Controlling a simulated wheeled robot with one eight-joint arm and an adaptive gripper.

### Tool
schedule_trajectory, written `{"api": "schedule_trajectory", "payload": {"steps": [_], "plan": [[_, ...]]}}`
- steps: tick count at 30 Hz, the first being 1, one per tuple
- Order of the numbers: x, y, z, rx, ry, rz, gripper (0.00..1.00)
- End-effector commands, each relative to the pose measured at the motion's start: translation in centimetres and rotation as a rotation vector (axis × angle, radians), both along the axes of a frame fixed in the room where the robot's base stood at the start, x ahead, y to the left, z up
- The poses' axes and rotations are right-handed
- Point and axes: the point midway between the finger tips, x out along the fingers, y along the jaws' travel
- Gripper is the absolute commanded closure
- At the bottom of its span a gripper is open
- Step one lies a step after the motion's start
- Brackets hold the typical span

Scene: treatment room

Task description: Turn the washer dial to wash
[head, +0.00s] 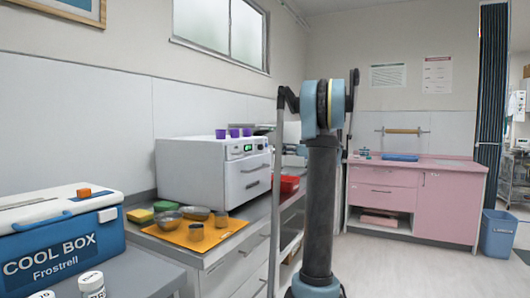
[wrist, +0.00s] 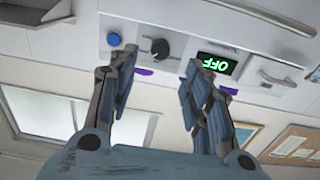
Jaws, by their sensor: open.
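The washer (head: 190,172) is a white box on the counter along the left wall in the head view. Its front has a small green-lit display (head: 247,148). In the wrist view, which is upside down, the front panel shows a dark dial (wrist: 160,48) between a round blue button (wrist: 113,39) and the display (wrist: 216,64), which reads OFF. My gripper (wrist: 162,72) is open, its two fingers spread to either side below the dial in the picture. I see no contact with the dial. The gripper is not distinguishable in the head view, where my arm stands in the middle.
Several purple cups (head: 234,133) stand on the washer. An orange mat (head: 192,239) with bowls and a blue cool box (head: 52,246) lie nearer. A red container (head: 288,184) sits beyond the washer. Open floor lies right, before a pink cabinet (head: 430,207) and blue bin (head: 498,234).

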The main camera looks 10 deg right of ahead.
Motion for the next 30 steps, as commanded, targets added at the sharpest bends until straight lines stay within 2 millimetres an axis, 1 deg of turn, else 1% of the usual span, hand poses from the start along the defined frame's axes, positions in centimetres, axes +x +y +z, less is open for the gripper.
{"api": "schedule_trajectory", "payload": {"steps": [1,6,10,15,21,29,30], "plan": [[0.5,0.9,0.0,0.0,0.0,0.003,0.55],[2.3,3.3,0.0,0.0,0.0,0.003,0.55],[3.5,5.0,0.0,0.0,0.0,0.003,0.55],[4.7,6.5,0.0,0.0,0.0,0.002,0.55],[5.2,7.2,0.0,0.0,0.0,0.0,0.55],[5.2,7.2,0.0,0.001,0.001,0.0,0.55],[5.2,7.2,0.0,0.001,0.001,0.0,0.64]]}}
